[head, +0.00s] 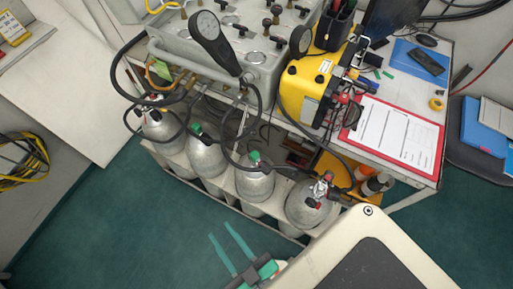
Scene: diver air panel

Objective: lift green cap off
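Two grey cylinders carry green caps: the left green cap (197,128) is on the second cylinder (206,157) from the left, and the right green cap (254,156) is on the third cylinder (255,184). Both caps sit on the cylinder tops. My gripper (219,229) is low in the head view, below the cylinder rack. Its two thin teal fingers point up and left, with a gap between them and nothing held. It is apart from both caps. A black hose passes close beside the right cap.
The outer cylinders (162,125) and (308,203) have valves and hoses attached. A yellow case (305,88) and red clipboard (395,130) lie to the right. Green floor (110,215) is clear at left.

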